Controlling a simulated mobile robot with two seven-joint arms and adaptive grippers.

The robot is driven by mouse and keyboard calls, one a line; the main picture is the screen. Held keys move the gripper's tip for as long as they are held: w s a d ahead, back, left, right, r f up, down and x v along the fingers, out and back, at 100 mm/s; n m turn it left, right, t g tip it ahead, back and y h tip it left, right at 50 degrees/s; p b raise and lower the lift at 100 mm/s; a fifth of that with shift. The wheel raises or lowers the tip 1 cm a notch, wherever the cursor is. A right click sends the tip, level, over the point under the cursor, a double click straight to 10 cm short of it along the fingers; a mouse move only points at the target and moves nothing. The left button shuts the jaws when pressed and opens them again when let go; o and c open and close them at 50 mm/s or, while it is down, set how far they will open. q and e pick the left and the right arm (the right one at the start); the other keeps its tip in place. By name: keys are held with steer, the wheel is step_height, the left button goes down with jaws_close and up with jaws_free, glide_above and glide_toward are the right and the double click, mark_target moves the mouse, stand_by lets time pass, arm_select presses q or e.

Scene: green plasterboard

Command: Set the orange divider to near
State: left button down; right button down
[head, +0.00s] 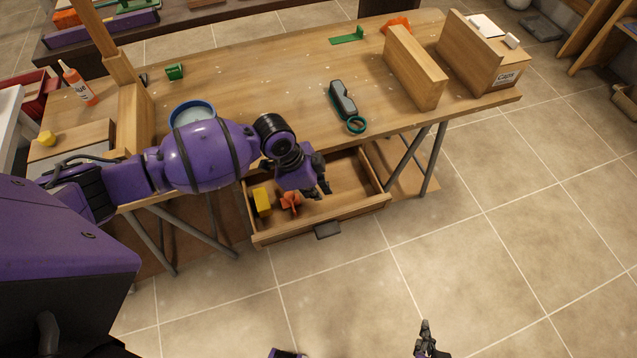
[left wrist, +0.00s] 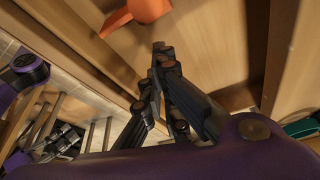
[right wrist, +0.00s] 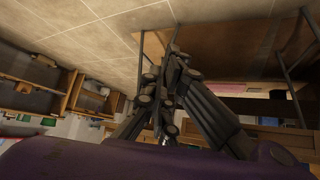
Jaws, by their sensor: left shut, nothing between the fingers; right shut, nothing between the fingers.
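A small orange piece (head: 290,202), which looks like the orange divider, is in the open drawer (head: 325,218), beside a yellow block (head: 262,202). It also shows at the top of the left wrist view (left wrist: 145,12), apart from the fingertips. My left gripper (head: 324,188) is over the drawer, to the right of the orange piece, shut and empty; its fingers also show in the left wrist view (left wrist: 165,62). My right gripper (head: 427,336) is low over the floor, away from the table, shut and empty. My left arm hides part of the drawer's back left.
The wooden table (head: 240,75) stands above the drawer. On it are a dark tool with a teal ring (head: 343,100), a blue-rimmed bowl (head: 190,112), a green piece (head: 348,37) and another orange object (head: 397,22). The right part of the drawer looks empty.

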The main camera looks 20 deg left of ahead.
mark_target(290, 201)
arm_select(q)
steer(key=shift+s+a+r, duration=0.1)
steer(key=shift+a+r, duration=0.05)
steer(key=shift+a, duration=0.3)
steer(key=shift+s+a+r, duration=0.1)
steer(key=shift+a+r, duration=0.05)
steer(key=shift+a, duration=0.45)
steer(key=shift+s+f, duration=0.1)
steer(key=s+a, duration=0.1)
steer(key=s+a+p, duration=0.1)
steer(key=a, duration=0.1)
steer(key=shift+s+a, duration=0.1)
steer(key=shift+a, duration=0.15)
steer(key=shift+s+a, duration=0.15)
steer(key=shift+f, duration=0.1)
steer(key=shift+s, duration=0.1)
